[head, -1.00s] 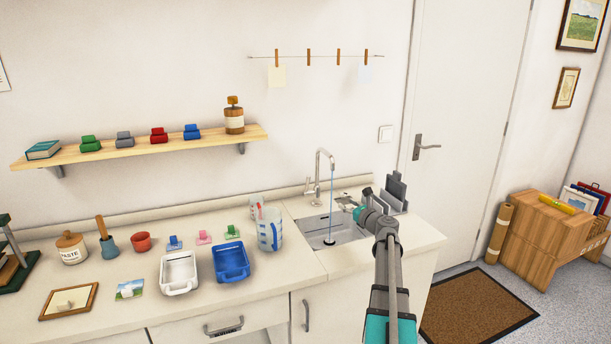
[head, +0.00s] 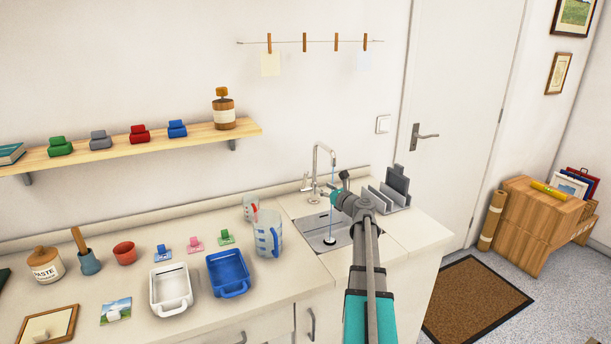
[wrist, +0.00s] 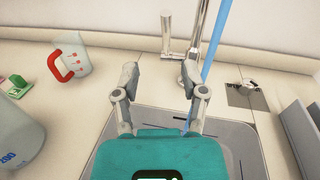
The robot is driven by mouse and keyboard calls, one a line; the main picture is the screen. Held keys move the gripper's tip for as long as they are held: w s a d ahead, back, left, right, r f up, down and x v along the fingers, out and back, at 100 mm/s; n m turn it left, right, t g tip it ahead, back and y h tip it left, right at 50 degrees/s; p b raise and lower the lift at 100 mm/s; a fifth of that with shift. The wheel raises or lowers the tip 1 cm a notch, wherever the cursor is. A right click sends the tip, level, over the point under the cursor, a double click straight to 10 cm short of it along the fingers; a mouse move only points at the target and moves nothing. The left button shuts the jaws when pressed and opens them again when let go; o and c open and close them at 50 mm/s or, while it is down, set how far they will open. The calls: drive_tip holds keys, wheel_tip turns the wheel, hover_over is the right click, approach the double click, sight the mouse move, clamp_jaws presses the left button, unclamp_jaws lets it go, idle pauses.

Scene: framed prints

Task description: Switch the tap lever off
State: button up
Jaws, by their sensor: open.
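The chrome tap (head: 315,165) stands behind the sink (head: 318,226), and a blue stream of water (head: 332,200) falls from its spout. The tap lever (wrist: 167,35) is a short upright rod left of the tap body in the wrist view; in the head view it is small at the tap's left (head: 306,183). My gripper (wrist: 159,72) is open and empty over the sink's back edge. Its two fingers are spread, and the lever shows beyond them, between the tips but nearer the right one. The right finger overlaps the tap's base in view; I cannot tell whether they touch.
Two measuring jugs (head: 268,235) stand on the counter left of the sink, the smaller with a red handle (wrist: 62,66). A grey rack (head: 387,195) stands right of the tap. White and blue trays (head: 229,290) lie further left.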

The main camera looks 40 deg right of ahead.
sight(305, 181)
drive_tip(key=shift+s+d, duration=0.15)
drive_tip(key=shift+d, duration=0.2)
drive_tip(key=w, duration=1.3)
drive_tip(key=shift+w+d, duration=0.2)
drive_tip(key=shift+d, duration=0.1)
clamp_jaws()
